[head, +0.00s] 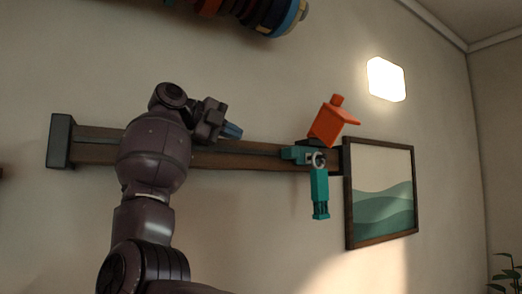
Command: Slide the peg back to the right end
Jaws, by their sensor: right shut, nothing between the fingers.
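A long brown rail (235,156) runs across the wall, with a dark block (60,141) at its left end. A teal peg piece (296,154) sits on the rail near its right end, with a pale ring at its front. A teal piece (320,188) hangs below it. My right gripper (232,131) is shut and empty, in front of the rail's middle and left of the peg, apart from it. My right arm hides part of the rail's left half. My left gripper is not in view.
An orange object (329,122) stands just above the peg. A framed picture (381,192) hangs at the rail's right end. A lit wall lamp (386,79) is at the upper right. Coloured round pieces (278,16) show at the top edge.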

